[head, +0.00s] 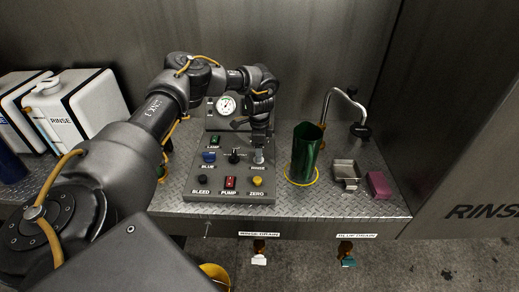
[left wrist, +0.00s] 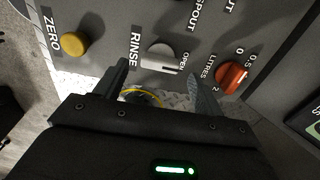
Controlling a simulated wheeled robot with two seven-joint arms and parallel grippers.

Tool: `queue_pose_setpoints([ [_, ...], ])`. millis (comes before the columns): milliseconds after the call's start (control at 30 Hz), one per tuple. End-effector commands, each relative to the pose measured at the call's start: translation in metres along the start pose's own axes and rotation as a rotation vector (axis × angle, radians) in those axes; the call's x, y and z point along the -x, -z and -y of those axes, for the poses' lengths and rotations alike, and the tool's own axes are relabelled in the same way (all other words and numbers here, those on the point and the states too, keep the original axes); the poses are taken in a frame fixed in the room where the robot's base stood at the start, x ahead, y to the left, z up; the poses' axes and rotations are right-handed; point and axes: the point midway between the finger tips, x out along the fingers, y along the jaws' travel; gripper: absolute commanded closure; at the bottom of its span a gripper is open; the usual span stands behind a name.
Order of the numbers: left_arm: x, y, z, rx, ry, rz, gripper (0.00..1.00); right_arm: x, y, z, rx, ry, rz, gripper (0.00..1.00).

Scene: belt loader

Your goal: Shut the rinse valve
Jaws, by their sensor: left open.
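The rinse valve is a pale grey knob (left wrist: 162,57) on the sloped control panel, between the words RINSE and OPEN in the left wrist view. In the head view the knob (head: 259,157) shows at the panel's right side, just below my gripper. Its exact turn is hard to read. My left gripper (head: 262,132) is over the right part of the panel. In the left wrist view its two fingers (left wrist: 158,72) are apart, with the knob between and just beyond the tips. No contact is visible. My right gripper is not in view.
A yellow ZERO button (left wrist: 75,44) and a red litres knob (left wrist: 232,77) flank the rinse knob. A green cylinder (head: 306,155), a metal tray (head: 346,172) and a pink block (head: 379,185) stand right of the panel, near a curved spout (head: 340,92). White RINSE container (head: 75,115) stands left.

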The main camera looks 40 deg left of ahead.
Motion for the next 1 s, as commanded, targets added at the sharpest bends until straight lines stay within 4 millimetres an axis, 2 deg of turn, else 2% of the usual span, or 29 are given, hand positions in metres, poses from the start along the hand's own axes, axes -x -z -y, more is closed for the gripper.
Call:
queue_pose_setpoints([
  [200, -0.018, 0.0, 0.0, 0.0, 0.0, 0.001, 0.31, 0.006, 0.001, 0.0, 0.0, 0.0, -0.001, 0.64],
  [500, -0.021, 0.0, 0.0, 0.0, 0.001, 0.0, 0.31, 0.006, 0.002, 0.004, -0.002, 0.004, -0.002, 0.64],
  [833, -0.021, 0.0, 0.0, 0.0, 0.0, 0.0, 0.73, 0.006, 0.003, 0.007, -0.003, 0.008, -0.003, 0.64],
  [867, -0.021, 0.001, 0.0, 0.0, 0.0, -0.001, 0.76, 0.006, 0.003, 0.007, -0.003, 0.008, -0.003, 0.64],
  [1000, -0.021, 0.001, 0.0, -0.006, 0.0, -0.001, 0.76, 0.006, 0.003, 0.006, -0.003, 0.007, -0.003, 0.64],
])
